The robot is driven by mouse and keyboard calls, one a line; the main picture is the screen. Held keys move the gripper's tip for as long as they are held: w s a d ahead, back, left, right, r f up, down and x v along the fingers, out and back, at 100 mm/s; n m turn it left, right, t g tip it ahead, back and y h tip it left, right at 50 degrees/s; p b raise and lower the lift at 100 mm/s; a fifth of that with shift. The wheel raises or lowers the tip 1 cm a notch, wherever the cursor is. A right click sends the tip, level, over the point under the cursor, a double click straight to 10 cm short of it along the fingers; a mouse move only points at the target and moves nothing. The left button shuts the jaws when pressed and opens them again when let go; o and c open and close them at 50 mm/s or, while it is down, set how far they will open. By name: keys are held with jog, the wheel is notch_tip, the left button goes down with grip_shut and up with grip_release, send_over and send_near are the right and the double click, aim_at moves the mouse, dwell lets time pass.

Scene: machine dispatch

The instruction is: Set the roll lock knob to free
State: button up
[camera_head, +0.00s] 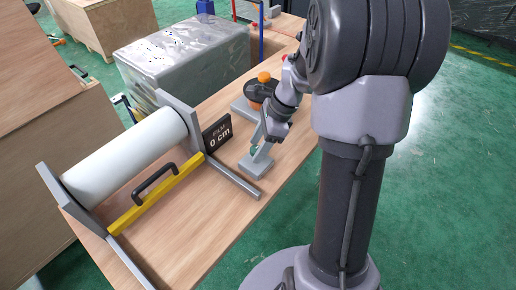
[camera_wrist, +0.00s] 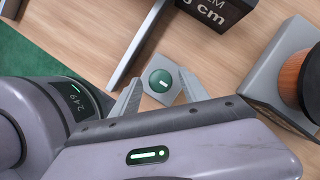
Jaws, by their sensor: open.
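The roll lock knob (camera_wrist: 159,80) is a round green knob with a short white mark, on a grey block (camera_head: 254,165) on the wooden table. In the wrist view the mark runs roughly left to right, tilted down to the right; no labels are readable. My gripper (camera_wrist: 160,73) is open, with one finger on each side of the knob. Whether the fingers touch it I cannot tell. In the head view my gripper (camera_head: 260,144) points down over the block and mostly hides the knob.
The white film roll (camera_head: 125,155) lies between grey brackets, behind a yellow bar (camera_head: 155,197) with a black handle. A black display (camera_head: 217,134) reads "FILM 0 cm". An orange-and-black knob (camera_head: 264,89) stands behind my gripper. A wrapped box (camera_head: 185,60) is behind the table.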

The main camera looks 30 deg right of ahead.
grip_shut()
jog(key=shift+r, duration=0.1)
jog(key=shift+n+p, duration=0.3)
jog(key=shift+p, duration=0.2)
jog(key=n+p, duration=0.1)
jog(key=p, duration=0.1)
jog(key=n+g+p, duration=0.1)
jog(key=n, duration=0.1)
jog(key=shift+w+r+y+p, duration=0.15)
jog(key=shift+r+y+p, duration=0.1)
jog(key=shift+y+p, duration=0.1)
jog(key=n+g+p, duration=0.2)
jog(key=n+p, duration=0.3)
jog(key=shift+w, duration=0.1)
jog(key=n+g+p, duration=0.1)
jog(key=n+p, duration=0.1)
jog(key=n+h+p, duration=0.1)
jog(key=n+p, duration=0.1)
jog(key=shift+w+f+n+g, duration=0.15)
jog(key=shift+n+g, duration=0.25)
jog(key=n+h+p, duration=0.1)
jog(key=n, duration=0.1)
jog(key=n+g+p, duration=0.1)
jog(key=n, duration=0.1)
jog(key=shift+a+f+h, duration=0.1)
jog(key=shift+h, duration=0.25)
jog(key=shift+n+p, duration=0.3)
jog(key=shift+n, duration=0.1)
